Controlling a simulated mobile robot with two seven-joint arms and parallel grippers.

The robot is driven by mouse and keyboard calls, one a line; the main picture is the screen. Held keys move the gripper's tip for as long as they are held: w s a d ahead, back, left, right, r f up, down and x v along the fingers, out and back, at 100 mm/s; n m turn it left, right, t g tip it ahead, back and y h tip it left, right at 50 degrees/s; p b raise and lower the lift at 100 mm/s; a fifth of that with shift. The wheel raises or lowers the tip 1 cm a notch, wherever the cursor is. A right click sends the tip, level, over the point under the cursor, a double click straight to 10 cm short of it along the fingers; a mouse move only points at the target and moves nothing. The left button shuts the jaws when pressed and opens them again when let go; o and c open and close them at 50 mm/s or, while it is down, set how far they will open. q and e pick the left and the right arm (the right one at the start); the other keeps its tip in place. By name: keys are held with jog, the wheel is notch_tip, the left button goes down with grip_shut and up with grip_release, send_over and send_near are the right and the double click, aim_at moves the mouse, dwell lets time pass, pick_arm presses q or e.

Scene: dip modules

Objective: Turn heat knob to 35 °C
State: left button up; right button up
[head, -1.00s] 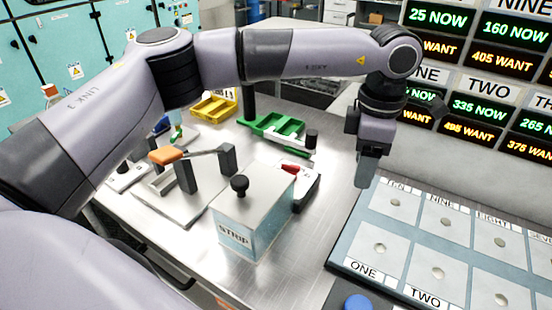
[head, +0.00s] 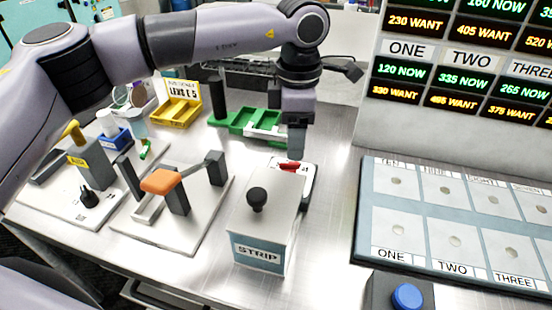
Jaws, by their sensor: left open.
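A black knob (head: 88,197) stands on a pale plate at the left of the bench, with small marks beside it. No 35 °C mark can be read, and I cannot tell for sure that this is the heat knob. My left gripper (head: 297,153) points down over the back of the bench, behind the box labelled STRIP (head: 257,254) and far to the right of that knob. It is open, seen edge-on, with nothing visible in it. Its tips appear close to a red-topped white device (head: 306,184); the gap is unclear. My right gripper is not in view.
An orange-handled lever fixture (head: 161,182) stands between the knob and the STRIP box. A yellow tray (head: 178,112) and a green tray (head: 238,122) lie behind. A numbered panel (head: 455,240) and blue button (head: 407,297) are at right. Bare bench lies between box and panel.

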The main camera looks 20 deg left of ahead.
aim_at(292, 163)
pick_arm(q)
jog(key=shift+a+f, duration=0.15)
jog(key=shift+f, duration=0.05)
notch_tip(292, 163, down, 7)
jog(key=shift+r+p, duration=0.1)
jog(key=shift+p, duration=0.6)
grip_shut()
